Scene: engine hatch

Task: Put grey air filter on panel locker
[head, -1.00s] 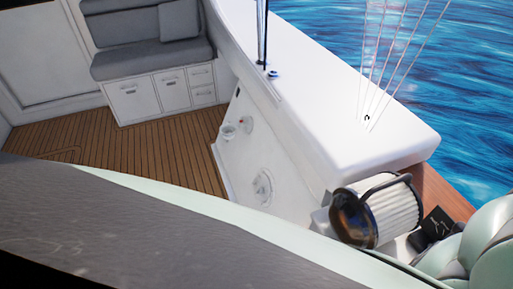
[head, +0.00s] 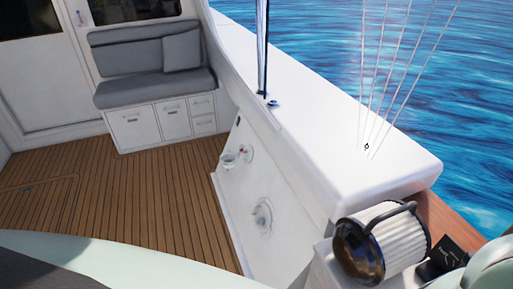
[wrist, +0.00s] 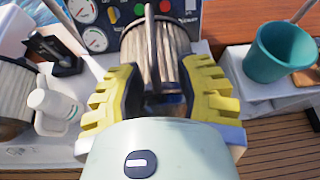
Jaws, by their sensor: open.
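In the wrist view, a grey-white pleated air filter (wrist: 170,45) with a dark handle is straight ahead of my gripper (wrist: 163,82). My gripper is open, with a yellow-padded finger on each side of the filter's near end; I cannot tell whether they touch it. A second pleated filter (wrist: 14,85) stands at the left edge, partly cut off. In the head view, one pleated filter (head: 402,236) with a dark handle and a brown glossy end lies at the lower right; I cannot tell which of the two it is. I cannot identify the panel locker for certain.
A dark panel (wrist: 128,18) with gauges and buttons is behind the filter. A white bottle (wrist: 55,103) is left of my gripper, a teal cup (wrist: 279,50) on a white ledge at right. Wooden deck (head: 150,190) lies open before a white locker seat (head: 150,125).

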